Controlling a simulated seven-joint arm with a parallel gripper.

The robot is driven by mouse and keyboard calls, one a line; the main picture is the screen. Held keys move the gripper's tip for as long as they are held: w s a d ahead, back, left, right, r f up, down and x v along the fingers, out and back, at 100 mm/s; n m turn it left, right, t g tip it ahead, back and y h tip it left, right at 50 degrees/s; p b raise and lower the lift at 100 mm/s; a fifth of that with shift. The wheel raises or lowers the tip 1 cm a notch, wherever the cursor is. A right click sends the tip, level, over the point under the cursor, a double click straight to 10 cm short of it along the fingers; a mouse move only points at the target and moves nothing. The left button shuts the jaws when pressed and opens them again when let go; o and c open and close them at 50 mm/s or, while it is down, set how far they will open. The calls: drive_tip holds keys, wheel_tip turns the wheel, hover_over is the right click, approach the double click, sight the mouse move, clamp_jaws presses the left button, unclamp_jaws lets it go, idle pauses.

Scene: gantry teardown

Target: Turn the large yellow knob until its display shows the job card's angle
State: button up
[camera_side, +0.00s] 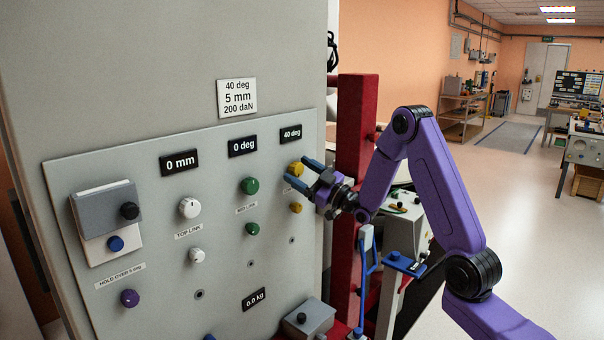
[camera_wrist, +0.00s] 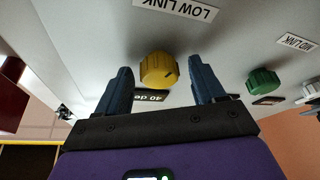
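The large yellow knob (camera_side: 295,168) is on the grey panel under the right-hand display (camera_side: 291,133), which reads 40 deg. The job card (camera_side: 237,97) reads 40 deg, 5 mm, 200 daN. My gripper (camera_side: 302,174) is at the large yellow knob, its blue fingers pointing at the panel. In the wrist view the large yellow knob (camera_wrist: 158,70) shows between the two spread fingers, with a gap on each side. A dark mark is on its face. The 40 deg display (camera_wrist: 150,96) is upside down there and partly hidden.
A smaller yellow knob (camera_side: 296,208) sits just below. A large green knob (camera_side: 249,185) under a 0 deg display (camera_side: 242,146) and a white knob (camera_side: 190,207) under a 0 mm display (camera_side: 179,162) lie to the left. A red post (camera_side: 356,130) stands right of the panel.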

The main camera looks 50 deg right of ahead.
drive_tip(key=shift+s, duration=0.1)
drive_tip(key=v, duration=1.1)
drive_tip(key=shift+s+f, duration=0.25)
drive_tip(key=shift+s, duration=0.1)
drive_tip(key=w+a+f+n+g+y, duration=0.1)
drive_tip(key=a+f+g, duration=0.15)
drive_tip(key=a, duration=0.35)
drive_tip(key=w+a+f+n+g+y, duration=0.1)
drive_tip(key=w+a+n+g, duration=0.1)
drive_tip(key=a+g, duration=0.25)
drive_tip(key=s+a+f+g, duration=0.4)
drive_tip(key=s+a+g, duration=0.15)
drive_tip(key=a, duration=0.45)
drive_tip(key=s+r+n+g+h, duration=0.1)
drive_tip(key=s+g+h, duration=0.4)
drive_tip(key=s, duration=2.3)
drive_tip(key=n+g, duration=0.1)
drive_tip(key=g, duration=0.3)
drive_tip(key=shift+r, duration=0.2)
